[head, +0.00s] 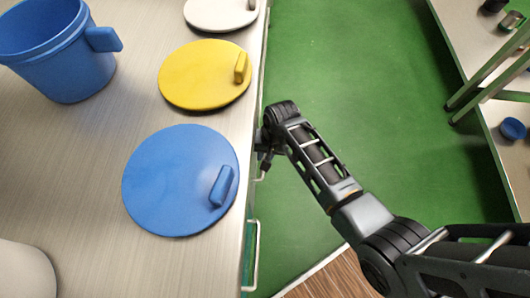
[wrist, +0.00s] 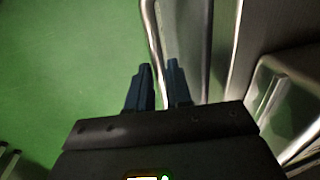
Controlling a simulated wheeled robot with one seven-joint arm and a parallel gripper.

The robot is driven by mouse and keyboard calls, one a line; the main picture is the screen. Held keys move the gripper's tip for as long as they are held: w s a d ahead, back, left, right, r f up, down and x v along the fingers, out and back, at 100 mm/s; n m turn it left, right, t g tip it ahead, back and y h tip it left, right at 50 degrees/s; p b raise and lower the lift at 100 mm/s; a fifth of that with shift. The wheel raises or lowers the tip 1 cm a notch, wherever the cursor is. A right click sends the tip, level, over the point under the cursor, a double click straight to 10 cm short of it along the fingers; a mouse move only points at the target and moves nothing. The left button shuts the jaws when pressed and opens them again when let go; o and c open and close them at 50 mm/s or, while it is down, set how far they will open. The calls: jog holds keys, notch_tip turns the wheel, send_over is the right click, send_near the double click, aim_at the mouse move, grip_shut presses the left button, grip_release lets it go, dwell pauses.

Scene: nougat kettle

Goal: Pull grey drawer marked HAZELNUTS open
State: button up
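My gripper (head: 264,168) is low beside the right edge of the counter in the head view, partly hidden by my wrist. In the wrist view its two dark blue fingers (wrist: 159,78) stand a small gap apart, on either side of a shiny metal bar handle (wrist: 153,30). A grey drawer front (wrist: 184,45) is just right of the handle. No HAZELNUTS marking is legible in either view, so I cannot confirm which drawer this is.
Another bar handle (wrist: 270,100) is to the right in the wrist view. Blue (head: 175,185), yellow (head: 200,75) and white lids and a blue pot (head: 60,55) are on the counter (head: 85,210). The green floor (head: 345,70) beside it is clear. A shelf stands far right.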

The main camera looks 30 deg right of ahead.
grip_shut()
jog(key=s+d+p, duration=0.3)
jog(key=s+d, duration=0.4)
jog(key=d, duration=0.2)
jog(key=s+d+p, duration=0.3)
jog(key=s+d, duration=0.4)
jog(key=d, duration=0.3)
jog(key=shift+d, duration=0.25)
jog(key=shift+o, duration=2.2)
grip_release()
